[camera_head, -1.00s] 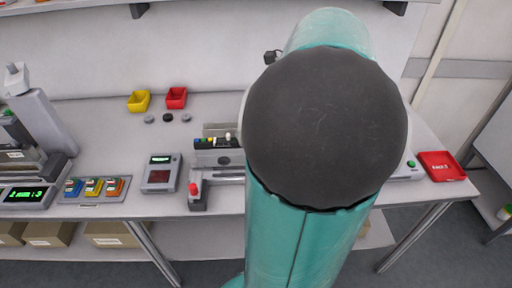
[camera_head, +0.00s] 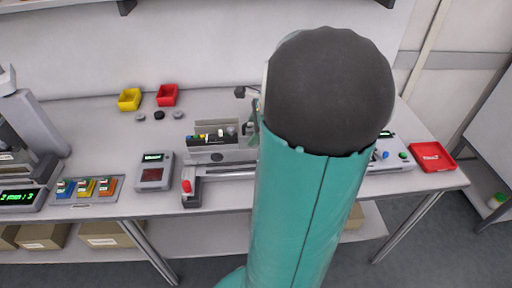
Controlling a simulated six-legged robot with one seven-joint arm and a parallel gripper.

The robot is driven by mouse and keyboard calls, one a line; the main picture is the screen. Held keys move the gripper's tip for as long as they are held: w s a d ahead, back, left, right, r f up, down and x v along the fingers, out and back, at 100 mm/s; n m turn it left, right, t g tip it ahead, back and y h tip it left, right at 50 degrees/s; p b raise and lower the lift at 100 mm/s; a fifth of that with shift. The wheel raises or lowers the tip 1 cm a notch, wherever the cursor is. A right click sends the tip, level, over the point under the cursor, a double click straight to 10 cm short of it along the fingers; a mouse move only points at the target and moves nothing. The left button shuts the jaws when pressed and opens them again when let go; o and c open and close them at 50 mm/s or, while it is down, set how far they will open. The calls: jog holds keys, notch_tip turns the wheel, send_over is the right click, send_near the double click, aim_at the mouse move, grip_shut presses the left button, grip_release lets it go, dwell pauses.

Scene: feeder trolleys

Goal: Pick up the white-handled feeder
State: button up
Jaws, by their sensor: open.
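A grey feeder trolley (camera_head: 218,155) stands on the bench, left of my arm. It has a row of small coloured handles along its top. A pale, whitish handle (camera_head: 222,132) shows near the right part of that row; the feeder body under it is too small to make out. My teal arm with its dark round joint cover fills the middle of the view and hides the bench just right of the trolley.
Yellow (camera_head: 129,99) and red (camera_head: 167,95) bins stand behind the trolley. A display box (camera_head: 155,171), a tray of coloured blocks (camera_head: 87,190) and a red-knobbed fixture (camera_head: 187,187) are left and in front. A red tray (camera_head: 432,157) lies at the right end.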

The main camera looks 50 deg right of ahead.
grip_shut()
jog(key=shift+d+r, duration=0.1)
jog(key=shift+r, duration=0.1)
